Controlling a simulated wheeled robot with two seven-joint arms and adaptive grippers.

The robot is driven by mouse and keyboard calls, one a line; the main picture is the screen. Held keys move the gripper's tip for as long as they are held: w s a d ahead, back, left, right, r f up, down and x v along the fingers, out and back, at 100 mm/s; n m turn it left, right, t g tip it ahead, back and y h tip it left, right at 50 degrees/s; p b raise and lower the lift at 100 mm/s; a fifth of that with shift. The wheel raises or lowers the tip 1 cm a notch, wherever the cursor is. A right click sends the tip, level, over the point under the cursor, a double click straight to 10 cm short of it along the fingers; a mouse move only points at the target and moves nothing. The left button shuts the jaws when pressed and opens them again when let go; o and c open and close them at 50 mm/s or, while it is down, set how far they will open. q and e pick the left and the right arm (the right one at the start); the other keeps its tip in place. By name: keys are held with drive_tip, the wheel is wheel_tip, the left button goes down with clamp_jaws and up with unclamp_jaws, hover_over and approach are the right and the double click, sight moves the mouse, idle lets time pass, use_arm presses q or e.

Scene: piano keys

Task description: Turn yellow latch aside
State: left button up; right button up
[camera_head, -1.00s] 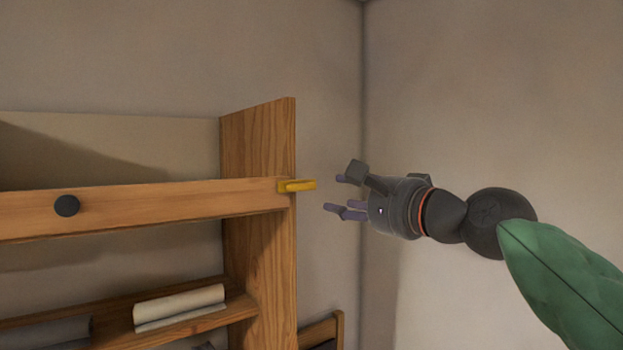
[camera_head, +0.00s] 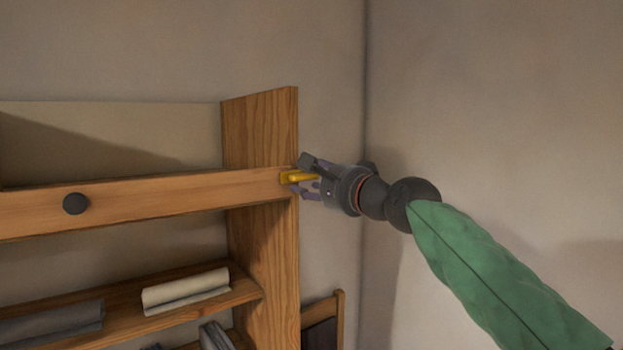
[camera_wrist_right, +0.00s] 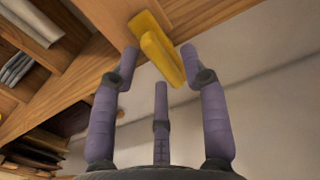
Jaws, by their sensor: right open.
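The yellow latch (camera_head: 297,177) is at the right end of the wooden front board, by the upright side panel. It sticks out to the right. My right gripper (camera_head: 306,178) is at the latch, with its fingers around the latch's free end. In the right wrist view the latch (camera_wrist_right: 160,52) lies between the open fingertips of my right gripper (camera_wrist_right: 160,62); I cannot tell whether a finger touches it. My left gripper is not in view.
The wooden shelf unit (camera_head: 262,235) fills the left side. A dark round knob (camera_head: 75,204) is on its front board. A rolled cloth (camera_head: 186,290) lies on a lower shelf. The wall (camera_head: 480,90) to the right is bare, and a wooden chair-like frame (camera_head: 338,310) stands below.

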clamp_jaws()
idle(0.3)
drive_tip(key=n+b, duration=0.1)
drive_tip(key=n, duration=0.3)
drive_tip(key=shift+n, duration=0.4)
drive_tip(key=n, duration=0.4)
drive_tip(key=shift+d+n, duration=0.1)
drive_tip(key=shift+n, duration=0.2)
drive_tip(key=n+b, duration=0.1)
drive_tip(key=n, duration=0.3)
drive_tip(key=shift+w+r, duration=0.1)
drive_tip(key=shift+d+r+n, duration=0.1)
drive_tip(key=shift+r+n, duration=0.05)
drive_tip(key=shift+n, duration=2.05)
